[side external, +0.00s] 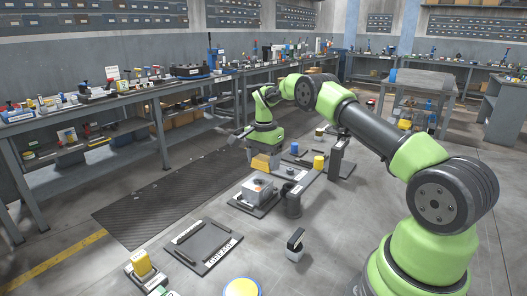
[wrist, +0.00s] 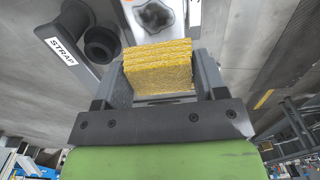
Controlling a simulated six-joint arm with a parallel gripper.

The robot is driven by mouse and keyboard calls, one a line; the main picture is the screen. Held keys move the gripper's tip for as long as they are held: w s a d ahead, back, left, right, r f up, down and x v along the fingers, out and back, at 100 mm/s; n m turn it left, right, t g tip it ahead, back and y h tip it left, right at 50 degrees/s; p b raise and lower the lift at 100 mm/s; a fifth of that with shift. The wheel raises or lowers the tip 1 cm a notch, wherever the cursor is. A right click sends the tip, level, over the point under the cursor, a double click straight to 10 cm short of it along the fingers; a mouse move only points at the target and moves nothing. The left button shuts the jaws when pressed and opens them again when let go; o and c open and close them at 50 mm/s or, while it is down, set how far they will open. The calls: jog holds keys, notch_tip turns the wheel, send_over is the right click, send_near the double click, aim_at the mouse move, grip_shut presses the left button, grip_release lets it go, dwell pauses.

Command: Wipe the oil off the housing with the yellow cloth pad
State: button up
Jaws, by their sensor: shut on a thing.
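My gripper (side external: 264,153) is shut on the yellow cloth pad (side external: 261,163), with its fingers on either side of it. The pad also shows in the wrist view (wrist: 158,70), rough-textured and gripped between the fingers. The pale grey housing (side external: 258,192) sits on a dark plate (side external: 240,206), just in front of and below the pad in the side view. A gap shows between pad and housing. Oil is too small to make out.
A dark post (side external: 292,203) stands close right of the housing. A labelled dark tray (side external: 208,245), a yellow block (side external: 141,264) and a black-topped block (side external: 296,243) are nearer the camera. A yellow cylinder (side external: 319,161) stands behind right.

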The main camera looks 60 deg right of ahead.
aim_at(251, 187)
jog(key=shift+f, duration=0.85)
notch_tip(251, 187, down, 2)
jog(key=shift+a+f, duration=0.1)
jog(key=shift+a, duration=0.85)
jog(key=shift+c, duration=0.3)
jog(key=shift+a, duration=2)
jog(key=shift+d+r, duration=0.2)
jog(key=shift+d, duration=2.85)
jog(key=shift+a+r, duration=0.1)
jog(key=shift+r, duration=3.95)
jog(key=shift+a, duration=0.1)
